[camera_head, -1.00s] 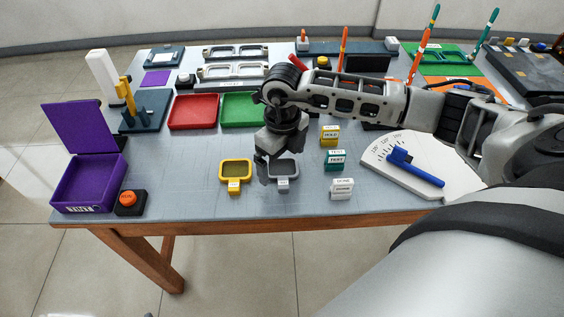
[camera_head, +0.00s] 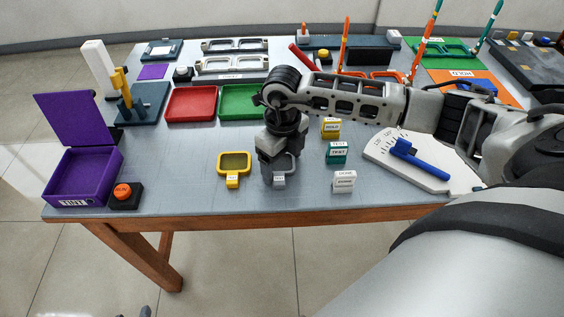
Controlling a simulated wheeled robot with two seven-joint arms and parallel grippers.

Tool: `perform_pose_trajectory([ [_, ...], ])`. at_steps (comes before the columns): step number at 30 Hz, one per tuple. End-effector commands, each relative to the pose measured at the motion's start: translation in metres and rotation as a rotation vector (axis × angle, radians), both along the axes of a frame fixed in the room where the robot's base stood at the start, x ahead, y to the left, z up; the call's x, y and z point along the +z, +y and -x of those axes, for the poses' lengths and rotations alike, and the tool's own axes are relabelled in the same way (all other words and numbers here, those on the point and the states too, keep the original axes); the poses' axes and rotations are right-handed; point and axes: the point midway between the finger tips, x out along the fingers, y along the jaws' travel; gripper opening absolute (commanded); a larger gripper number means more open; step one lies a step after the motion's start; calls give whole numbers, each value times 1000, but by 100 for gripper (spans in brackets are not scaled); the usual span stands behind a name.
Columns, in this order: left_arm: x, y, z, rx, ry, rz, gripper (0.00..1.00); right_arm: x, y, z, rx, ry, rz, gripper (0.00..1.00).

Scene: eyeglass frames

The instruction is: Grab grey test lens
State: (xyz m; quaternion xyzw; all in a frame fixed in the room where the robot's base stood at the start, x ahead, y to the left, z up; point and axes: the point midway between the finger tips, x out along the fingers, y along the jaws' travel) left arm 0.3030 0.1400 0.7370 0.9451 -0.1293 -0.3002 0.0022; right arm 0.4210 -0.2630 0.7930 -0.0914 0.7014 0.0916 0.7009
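The grey test lens (camera_head: 280,180) lies near the front of the table, with its labelled handle toward the front edge. My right gripper (camera_head: 277,174) points down right over it and hides much of its frame. Whether the fingers touch the lens, or are open or shut, I cannot tell. A similar yellow lens (camera_head: 233,170) lies just left of it.
Labelled yellow (camera_head: 331,129), teal (camera_head: 337,153) and white (camera_head: 344,182) blocks stand right of the gripper. A white dial board (camera_head: 425,172) with a blue pointer is farther right. Red (camera_head: 191,104) and green (camera_head: 238,102) trays lie behind. A purple box (camera_head: 84,178) stands left.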

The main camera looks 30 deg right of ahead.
Motion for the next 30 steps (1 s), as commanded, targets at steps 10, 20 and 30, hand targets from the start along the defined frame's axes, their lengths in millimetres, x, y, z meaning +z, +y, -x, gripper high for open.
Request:
perform_pose_trajectory([
  [10, 2, 1, 0, 1, 2, -2, 36, 4, 0, 0, 0, -2, -1, 53],
  [20, 16, 1, 0, 1, 3, -3, 36, 24, 0, 0, 0, -2, -1, 53],
  [30, 27, 1, 1, -1, 3, -5, 36, 41, 0, 0, 0, -1, 0, 53],
])
